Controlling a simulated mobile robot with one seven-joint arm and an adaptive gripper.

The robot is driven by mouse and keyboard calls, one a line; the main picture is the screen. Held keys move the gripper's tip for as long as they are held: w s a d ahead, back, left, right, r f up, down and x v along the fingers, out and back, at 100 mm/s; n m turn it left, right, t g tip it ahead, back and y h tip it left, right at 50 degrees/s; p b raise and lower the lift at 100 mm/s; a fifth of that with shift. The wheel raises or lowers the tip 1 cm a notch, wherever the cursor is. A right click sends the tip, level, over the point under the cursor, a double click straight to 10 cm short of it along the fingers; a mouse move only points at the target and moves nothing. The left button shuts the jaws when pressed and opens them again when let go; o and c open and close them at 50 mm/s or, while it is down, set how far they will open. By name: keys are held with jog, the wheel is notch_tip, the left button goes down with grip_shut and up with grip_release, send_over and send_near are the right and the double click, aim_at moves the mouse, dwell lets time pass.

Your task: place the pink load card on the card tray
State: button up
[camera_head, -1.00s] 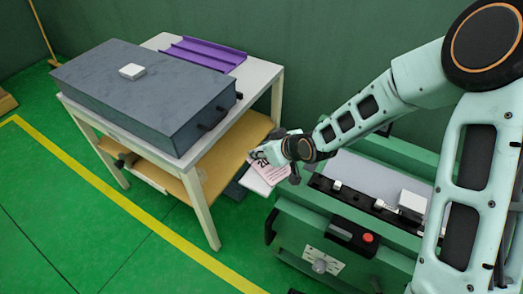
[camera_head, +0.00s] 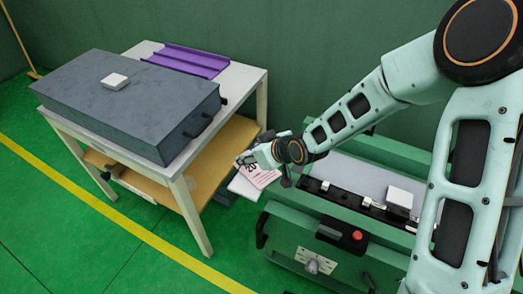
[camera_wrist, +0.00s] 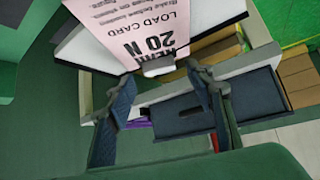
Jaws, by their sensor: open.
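The pink load card (camera_head: 256,174), printed "20 N", lies on a white plate (camera_head: 243,190) beside the right end of the cart. In the wrist view the card (camera_wrist: 165,22) lies over the white plate (camera_wrist: 95,50), with a small pale clip (camera_wrist: 158,68) at its near edge. My gripper (camera_head: 250,158) is open at the card's edge. In the wrist view its fingertips (camera_wrist: 161,76) stand apart on either side of the clip, with no visible grip on the card. A purple tray (camera_head: 188,60) is on the cart top; I cannot tell whether this or the white plate is the card tray.
A dark grey case (camera_head: 130,100) with a white block (camera_head: 114,80) covers much of the cart top. A wooden shelf (camera_head: 225,142) is below. A green machine (camera_head: 330,215) with a red button stands under my arm. Green floor is open at left.

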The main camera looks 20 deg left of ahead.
jog(key=p+v, duration=0.3)
jog(key=v, duration=0.7)
jog(key=shift+s, duration=0.1)
